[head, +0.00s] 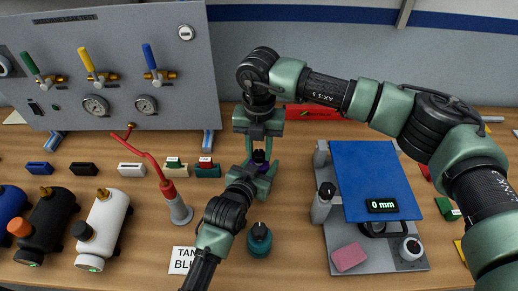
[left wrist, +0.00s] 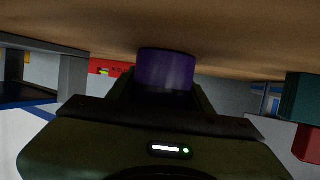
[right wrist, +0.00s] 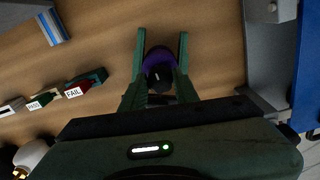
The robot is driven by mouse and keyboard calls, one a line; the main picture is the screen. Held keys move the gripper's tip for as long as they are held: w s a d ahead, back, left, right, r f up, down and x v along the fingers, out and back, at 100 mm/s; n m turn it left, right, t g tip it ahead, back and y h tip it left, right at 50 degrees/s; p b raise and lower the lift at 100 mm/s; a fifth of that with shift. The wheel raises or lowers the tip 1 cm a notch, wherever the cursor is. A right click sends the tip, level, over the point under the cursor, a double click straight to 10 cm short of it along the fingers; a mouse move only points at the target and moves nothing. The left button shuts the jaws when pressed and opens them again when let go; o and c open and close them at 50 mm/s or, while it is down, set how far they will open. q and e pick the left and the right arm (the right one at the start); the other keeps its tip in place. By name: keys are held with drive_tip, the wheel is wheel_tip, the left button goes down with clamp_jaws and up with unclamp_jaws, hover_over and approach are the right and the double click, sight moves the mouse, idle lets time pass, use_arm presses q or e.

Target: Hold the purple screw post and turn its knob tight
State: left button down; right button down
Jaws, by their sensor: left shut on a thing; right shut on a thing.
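The purple screw post (head: 263,169) stands on the wooden table in the middle of the head view, mostly hidden by my grippers. Its purple body (left wrist: 167,70) shows in the left wrist view between the fingers of my left gripper (head: 258,176), which is shut on it from the near side. My right gripper (head: 259,150) points down from above and is shut on the black knob on top. In the right wrist view the dark knob (right wrist: 159,77) sits between the two green fingers, with the purple body (right wrist: 158,55) around and behind it.
A teal post (head: 259,240) stands close by on the near side. A red-topped grey cone (head: 180,208) stands to the left. A test stand with a blue plate (head: 370,170) reading 0 mm is at right. A grey valve panel (head: 120,70) rises at the back left.

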sight(260, 153)
use_arm(q)
drive_tip(key=shift+s+f, duration=0.1)
use_arm(e)
drive_tip(key=shift+w+r+m, duration=0.1)
drive_tip(key=shift+w+m, duration=0.1)
drive_tip(key=shift+m, duration=0.2)
drive_tip(key=c, duration=1.3)
unclamp_jaws()
drive_tip(key=shift+o, duration=1.2)
drive_tip(key=shift+s, duration=0.15)
wheel_tip(260, 153, up, 12)
use_arm(q)
drive_tip(key=c, duration=0.5)
unclamp_jaws()
